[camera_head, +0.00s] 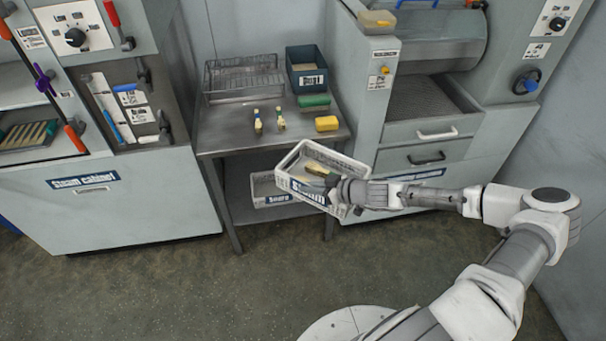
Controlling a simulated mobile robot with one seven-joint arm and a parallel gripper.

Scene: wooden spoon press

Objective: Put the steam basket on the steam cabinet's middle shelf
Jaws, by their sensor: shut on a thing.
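The steam basket (308,194) is a white openwork basket with a dark "Steam" label on its front, and it hangs tilted in front of the metal side table. A few pale wooden pieces seem to lie inside it. My gripper (334,188) is shut on the basket at its right side; the fingertips are partly hidden. The steam cabinet (130,208) stands at the left, apart from the basket. Its open inside shows at the left picture edge, with a shelf (14,84) and, below, a dark tray of wooden pieces (28,134). The cabinet's far left is cut off.
The side table (222,138) holds a wire rack (243,78), a dark bin (306,68), small bottles, and green and yellow blocks. A grey machine (420,130) stands at the right. Floor in front is clear.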

